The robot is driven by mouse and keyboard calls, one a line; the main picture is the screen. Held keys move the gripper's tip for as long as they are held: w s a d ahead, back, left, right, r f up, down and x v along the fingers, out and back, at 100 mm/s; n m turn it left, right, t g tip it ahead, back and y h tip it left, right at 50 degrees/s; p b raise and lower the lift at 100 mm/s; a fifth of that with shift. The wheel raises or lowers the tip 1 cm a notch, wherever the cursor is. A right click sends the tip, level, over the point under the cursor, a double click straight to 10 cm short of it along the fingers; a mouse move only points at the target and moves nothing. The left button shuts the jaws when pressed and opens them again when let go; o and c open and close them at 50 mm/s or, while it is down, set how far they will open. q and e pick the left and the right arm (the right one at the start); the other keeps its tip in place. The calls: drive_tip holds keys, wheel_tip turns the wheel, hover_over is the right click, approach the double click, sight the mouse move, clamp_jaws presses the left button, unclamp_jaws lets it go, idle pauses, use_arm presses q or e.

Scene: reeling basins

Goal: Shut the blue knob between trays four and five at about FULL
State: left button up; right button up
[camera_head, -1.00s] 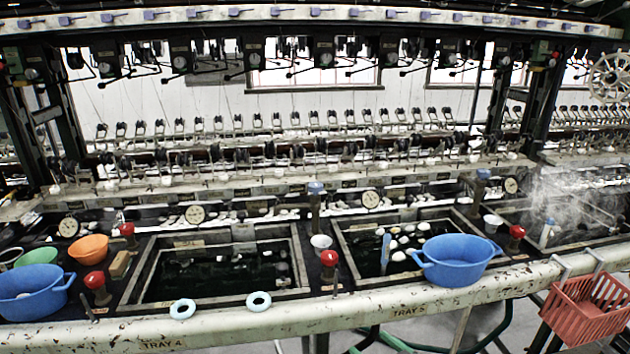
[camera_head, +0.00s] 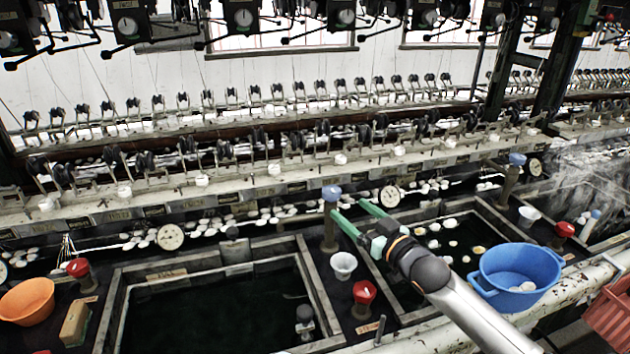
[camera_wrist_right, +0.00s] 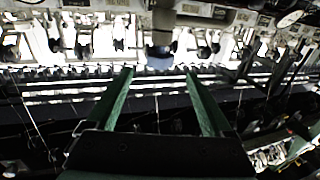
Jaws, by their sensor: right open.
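The blue knob (camera_head: 332,193) tops a dark post between the tray four basin (camera_head: 112,312) and the tray five basin (camera_head: 498,226). My right gripper (camera_head: 349,209) has green fingers, is open and empty, and reaches toward the knob from the front right. In the head view the left fingertip shows just below and right of the knob. In the right wrist view the knob (camera_wrist_right: 160,60) appears between the two fingertips (camera_wrist_right: 158,71), seemingly just beyond them; no contact is clear. The FULL marking cannot be read. My left gripper is out of view.
Below my right arm are a white cup (camera_head: 343,266) and a red knob (camera_head: 364,292). A blue basin (camera_head: 520,283) stands at the right. Another blue knob (camera_head: 517,159) is farther right. Gauges (camera_head: 389,196) and a reel ledge (camera_head: 275,188) lie behind.

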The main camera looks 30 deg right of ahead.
sight(331, 193)
drive_tip(key=shift+w+r, duration=0.15)
drive_tip(key=shift+w, duration=0.4)
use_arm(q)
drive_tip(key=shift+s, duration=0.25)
use_arm(e)
drive_tip(key=w, duration=1.1)
drive_tip(key=shift+a, duration=0.15)
drive_tip(key=shift+c, duration=0.2)
drive_tip(key=shift+s, duration=0.1)
clamp_jaws()
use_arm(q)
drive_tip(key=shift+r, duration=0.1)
